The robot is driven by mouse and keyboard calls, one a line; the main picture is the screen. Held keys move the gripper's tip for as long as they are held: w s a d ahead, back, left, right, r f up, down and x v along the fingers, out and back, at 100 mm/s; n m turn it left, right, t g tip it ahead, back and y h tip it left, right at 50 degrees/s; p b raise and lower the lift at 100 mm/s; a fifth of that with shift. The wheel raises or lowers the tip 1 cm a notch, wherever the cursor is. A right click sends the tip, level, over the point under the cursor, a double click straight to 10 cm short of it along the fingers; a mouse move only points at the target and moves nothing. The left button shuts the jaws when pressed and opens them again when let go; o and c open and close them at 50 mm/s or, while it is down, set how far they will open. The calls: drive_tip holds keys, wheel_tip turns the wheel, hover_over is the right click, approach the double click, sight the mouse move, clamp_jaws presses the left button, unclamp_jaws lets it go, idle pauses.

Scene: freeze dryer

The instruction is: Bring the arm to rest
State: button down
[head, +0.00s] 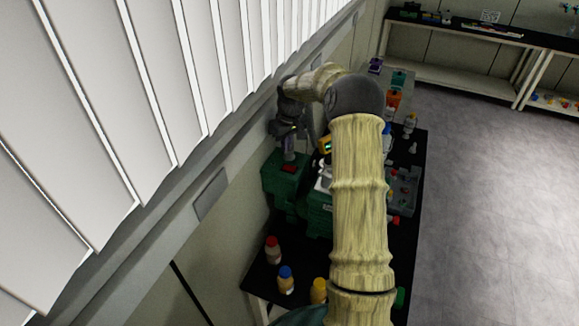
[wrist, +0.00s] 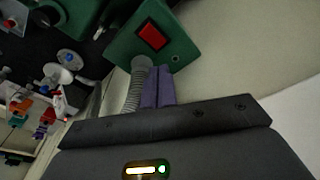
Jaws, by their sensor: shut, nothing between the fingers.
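My arm stretches out over the dark bench in the head view, bent at the elbow, with the wrist hanging down near the wall. My gripper (head: 289,157) is just above a green machine part (head: 283,181) with a red switch on top. In the wrist view, the purple fingers of my gripper (wrist: 158,72) are together with nothing between them. They point toward the green housing (wrist: 177,45) and its red switch (wrist: 152,36). I cannot tell whether the fingertips touch the housing. My arm hides part of the bench and machine.
A grey ribbed hose (wrist: 134,90) runs beside the fingers. Bottles with red (head: 273,250), blue (head: 286,280) and yellow (head: 319,291) caps stand on the near bench end. The wall and blinds (head: 150,80) are close on the left. Open floor (head: 490,190) lies on the right.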

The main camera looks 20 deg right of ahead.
drive_tip(key=shift+a, duration=0.1)
drive_tip(key=shift+s+a+f, duration=0.1)
drive_tip(key=shift+s+a, duration=0.1)
drive_tip(key=shift+a, duration=0.1)
drive_tip(key=s+a+f+m+b, duration=0.1)
drive_tip(key=s+a+f+b, duration=0.2)
drive_tip(key=s, duration=0.7)
drive_tip(key=s+a+f+m+b, duration=0.1)
drive_tip(key=s+a+b, duration=0.4)
drive_tip(key=s, duration=0.6)
drive_tip(key=s+a+f+m+b, duration=0.1)
drive_tip(key=s+a+f+b, duration=0.3)
drive_tip(key=s, duration=0.6)
drive_tip(key=shift+s+a+f+t+b, duration=0.2)
drive_tip(key=shift+a+f+t+b, duration=0.2)
drive_tip(key=shift+b, duration=0.1)
